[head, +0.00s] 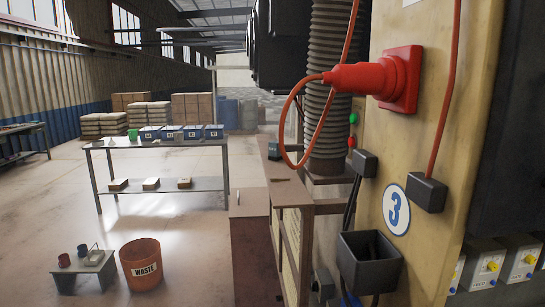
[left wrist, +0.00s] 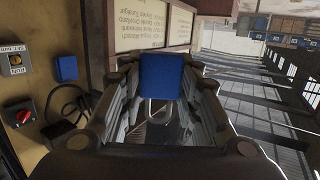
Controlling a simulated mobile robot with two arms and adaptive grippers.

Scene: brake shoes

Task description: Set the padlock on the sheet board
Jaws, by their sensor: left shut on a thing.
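In the left wrist view, the blue padlock (left wrist: 168,76) sits between the two fingers of my left gripper (left wrist: 160,82), which is shut on it. Its metal shackle (left wrist: 158,110) points down in the picture, toward the palm. Beyond it is a brown-framed board with cream sheets of printed text (left wrist: 150,28), seen upside down; I take it as the sheet board. The padlock appears apart from it, though the gap is hard to judge. Neither gripper shows in the head view, and my right gripper is in no view.
A beige panel (head: 353,217) holds a red plug (head: 352,77) in a red socket (head: 403,80), with a hanging cable and a black bin (head: 368,262). Switch boxes (left wrist: 20,112) show beside the gripper. A steel table (head: 155,143) and an orange waste bin (head: 141,264) stand left.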

